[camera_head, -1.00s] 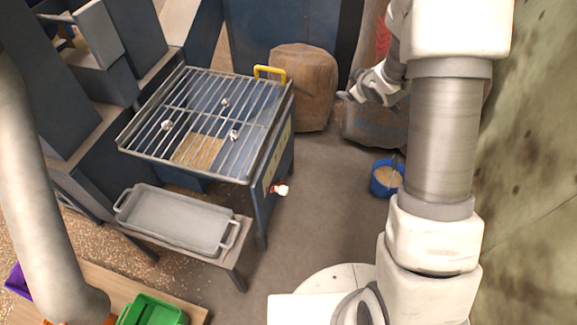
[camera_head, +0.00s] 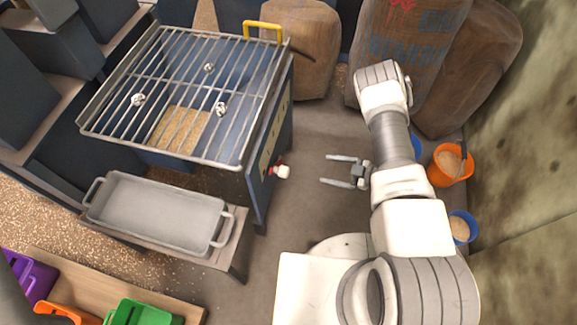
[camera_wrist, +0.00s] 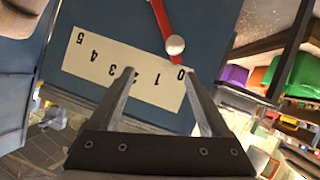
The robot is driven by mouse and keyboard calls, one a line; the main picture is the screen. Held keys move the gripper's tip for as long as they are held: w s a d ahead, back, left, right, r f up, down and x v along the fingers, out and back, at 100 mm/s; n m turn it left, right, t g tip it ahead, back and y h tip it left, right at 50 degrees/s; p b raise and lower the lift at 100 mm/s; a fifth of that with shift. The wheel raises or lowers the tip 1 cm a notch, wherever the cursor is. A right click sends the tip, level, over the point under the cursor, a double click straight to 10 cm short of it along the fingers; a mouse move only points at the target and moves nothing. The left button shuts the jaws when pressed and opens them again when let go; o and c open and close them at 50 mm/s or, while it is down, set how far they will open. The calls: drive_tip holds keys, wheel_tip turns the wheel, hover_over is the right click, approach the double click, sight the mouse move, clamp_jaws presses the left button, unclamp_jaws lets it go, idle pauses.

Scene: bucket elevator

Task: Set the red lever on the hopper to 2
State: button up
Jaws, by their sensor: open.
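The hopper (camera_head: 262,165) is a blue box with a barred grate on top. Its red lever (camera_wrist: 161,20) ends in a white ball knob (camera_wrist: 175,44). In the head view the knob (camera_head: 283,172) sticks out of the hopper's right side. In the wrist view a pale scale plate (camera_wrist: 105,68) reads 0 to 5 upside down, 0 at right. The lever lies by the 0. My gripper (camera_head: 324,169) is open and empty, right of the knob and apart from it, fingers towards the hopper. In the wrist view my gripper (camera_wrist: 158,72) partly hides the 2.
A grey tray (camera_head: 150,205) sits on a stand before the hopper. Sacks (camera_head: 300,45) stand behind. An orange bucket (camera_head: 450,165) and blue buckets (camera_head: 460,228) stand at right. Green (camera_head: 145,312) and purple bins (camera_head: 30,275) are at lower left. The floor between hopper and gripper is clear.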

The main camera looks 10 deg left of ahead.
wheel_tip(320, 180, down, 2)
drive_tip(key=s, duration=0.2)
drive_tip(key=b, duration=0.6)
approach(284, 171)
drive_tip(key=shift+g+y, duration=0.3)
drive_tip(key=shift+y, duration=0.1)
drive_tip(key=x, duration=0.3)
drive_tip(key=f+x, duration=0.1)
drive_tip(key=x, duration=0.3)
drive_tip(key=w+d+x, duration=0.1)
drive_tip(key=x, duration=0.3)
drive_tip(key=shift+f, duration=0.35)
clamp_jaws()
